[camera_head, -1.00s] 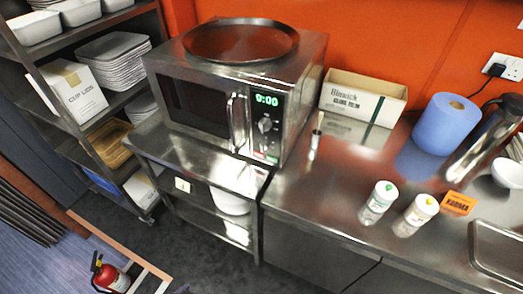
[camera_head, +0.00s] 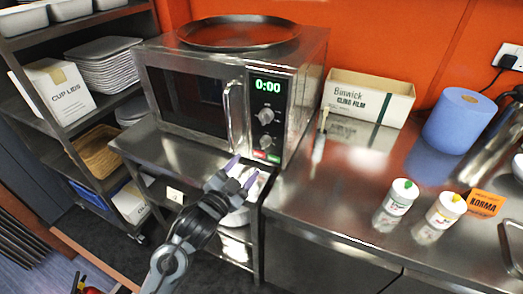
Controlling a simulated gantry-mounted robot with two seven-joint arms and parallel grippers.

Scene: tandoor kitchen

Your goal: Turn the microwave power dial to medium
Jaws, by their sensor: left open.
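The steel microwave (camera_head: 205,92) stands shut on a steel counter, with a green 0:00 on its display (camera_head: 268,86). Its control panel, right of the door handle (camera_head: 233,115), has an upper dial (camera_head: 265,114) and a lower dial (camera_head: 266,143). Their labels and settings are too small to read, so I cannot tell which is the power dial. My left gripper (camera_head: 243,171) is open and empty, with purple fingertips pointing up. It shows below and slightly left of the dials, apart from the panel. My right gripper is not in view.
A dark round pan (camera_head: 238,32) lies on the microwave. To the right, the steel worktop (camera_head: 330,198) holds a cling film box (camera_head: 366,97), a blue roll (camera_head: 458,121) and two white bottles (camera_head: 397,204) (camera_head: 440,215). A shelf rack with a white box (camera_head: 52,91) stands left.

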